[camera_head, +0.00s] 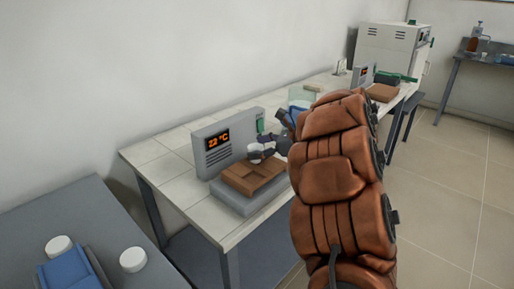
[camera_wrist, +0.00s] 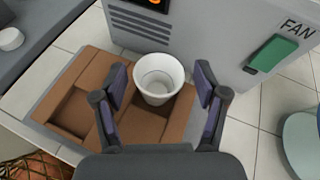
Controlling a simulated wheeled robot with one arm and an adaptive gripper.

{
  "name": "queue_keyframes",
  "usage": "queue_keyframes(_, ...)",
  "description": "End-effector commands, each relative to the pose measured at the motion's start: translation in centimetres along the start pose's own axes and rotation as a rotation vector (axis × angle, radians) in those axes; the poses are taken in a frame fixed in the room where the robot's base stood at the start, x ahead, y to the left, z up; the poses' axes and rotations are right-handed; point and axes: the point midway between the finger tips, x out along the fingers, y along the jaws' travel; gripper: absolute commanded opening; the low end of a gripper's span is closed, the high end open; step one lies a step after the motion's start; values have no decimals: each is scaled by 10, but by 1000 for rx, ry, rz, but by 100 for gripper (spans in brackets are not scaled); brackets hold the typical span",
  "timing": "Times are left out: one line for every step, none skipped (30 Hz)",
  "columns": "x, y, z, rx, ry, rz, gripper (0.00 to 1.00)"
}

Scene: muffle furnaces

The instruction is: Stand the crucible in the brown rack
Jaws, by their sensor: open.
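The white crucible (camera_wrist: 158,77) is upright at the right-hand compartment of the brown rack (camera_wrist: 86,65) in the wrist view. Its lower part is within the compartment's outline; exact contact with the floor is hard to tell. The rack's left compartment (camera_wrist: 73,112) is empty. My gripper (camera_wrist: 160,90) is open, with one finger on each side of the crucible and gaps visible between. In the head view the crucible (camera_head: 255,149) is a small white shape beside my gripper (camera_head: 267,143), over the back of the rack (camera_head: 243,182); my arm hides part of the area.
The rack rests on a grey base in front of a grey unit (camera_head: 213,149) with an orange display. A green switch (camera_wrist: 273,54) is right of it. A clear vessel (camera_head: 301,96) stands farther along the tiled bench (camera_head: 170,152). White round pieces (camera_head: 133,259) sit on a grey table.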

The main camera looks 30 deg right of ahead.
Motion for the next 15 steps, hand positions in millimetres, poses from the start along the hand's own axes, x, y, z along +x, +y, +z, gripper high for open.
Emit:
queue_keyframes(-8, -1, -2, 0, 1, -4, 73)
queue_keyframes(-13, -1, -2, 0, 2, -5, 73)
queue_keyframes(-19, -1, -2, 0, 3, -6, 73)
queue_keyframes(-24, -1, -2, -1, 3, -7, 73)
queue_keyframes(-28, -2, -2, -1, 3, -7, 73)
queue_keyframes(-35, -1, -2, -1, 4, -7, 73)
queue_keyframes(-39, -1, -2, -1, 3, -6, 73)
queue_keyframes(-44, -1, -2, -1, 3, -5, 73)
queue_keyframes(-50, -1, -2, -2, 2, -5, 73)
queue_keyframes(-54, -1, -2, -2, 2, -5, 73)
queue_keyframes(-59, -1, -2, -2, 3, -6, 73)
queue_keyframes(-65, -1, -2, -1, 3, -6, 73)
queue_keyframes(-70, -2, -2, -1, 3, -6, 73)
queue_keyframes(-74, -2, -2, -1, 3, -6, 73)
queue_keyframes(-80, -1, -2, -1, 3, -5, 73)
